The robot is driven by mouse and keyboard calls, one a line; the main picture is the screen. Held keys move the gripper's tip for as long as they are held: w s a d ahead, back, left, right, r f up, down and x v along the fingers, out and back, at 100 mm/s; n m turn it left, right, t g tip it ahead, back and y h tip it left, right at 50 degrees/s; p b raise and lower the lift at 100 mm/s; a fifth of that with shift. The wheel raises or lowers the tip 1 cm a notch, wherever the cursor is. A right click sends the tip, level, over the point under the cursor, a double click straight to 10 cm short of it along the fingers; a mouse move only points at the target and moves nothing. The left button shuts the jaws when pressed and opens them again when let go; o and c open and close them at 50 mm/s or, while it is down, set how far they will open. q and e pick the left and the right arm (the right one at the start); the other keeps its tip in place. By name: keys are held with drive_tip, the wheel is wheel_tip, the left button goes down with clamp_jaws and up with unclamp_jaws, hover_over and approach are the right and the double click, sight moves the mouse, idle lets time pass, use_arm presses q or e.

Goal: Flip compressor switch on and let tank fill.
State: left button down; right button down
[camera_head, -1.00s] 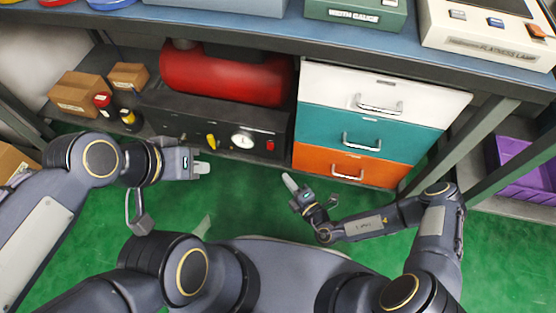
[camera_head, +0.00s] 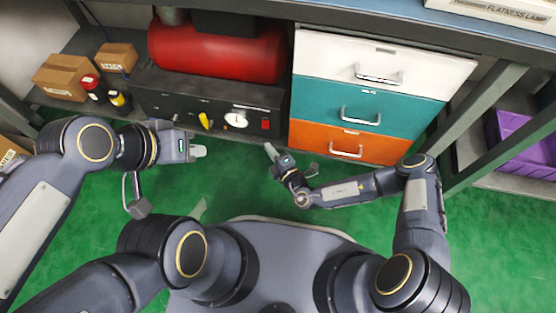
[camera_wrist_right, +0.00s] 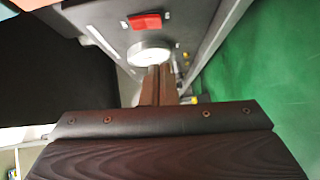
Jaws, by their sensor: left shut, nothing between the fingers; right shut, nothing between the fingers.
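The compressor is a red tank (camera_head: 216,52) on a dark grey panel box (camera_head: 160,93) on the shelf under the bench. On the panel's front are a round white gauge (camera_head: 236,119), a yellow valve handle (camera_head: 205,120) and a red switch (camera_head: 266,124). The switch also shows in the right wrist view (camera_wrist_right: 145,22), above the gauge (camera_wrist_right: 149,54). I cannot tell the switch's position. My right gripper (camera_head: 269,149) is shut and empty, just below and in front of the switch, apart from it. My left gripper (camera_head: 200,151) is shut and empty, below the yellow handle.
A drawer unit with white, teal and orange drawers (camera_head: 345,142) stands right of the compressor. Cardboard boxes (camera_head: 62,77) and small bottles (camera_head: 93,88) are on the shelf at left. A purple bin (camera_head: 528,145) is at far right. Green floor lies open in front.

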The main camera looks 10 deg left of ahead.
sight(263, 127)
drive_tip(key=w+b, duration=0.1)
drive_tip(key=w, duration=0.1)
drive_tip(key=w+a+b, duration=0.1)
drive_tip(key=w, duration=0.1)
drive_tip(key=w+a, duration=0.1)
drive_tip(key=w, duration=0.1)
drive_tip(key=shift+w+f+b, duration=0.1)
drive_tip(key=shift+f+b, duration=0.25)
drive_tip(key=shift+b, duration=0.05)
drive_tip(key=shift+d, duration=0.15)
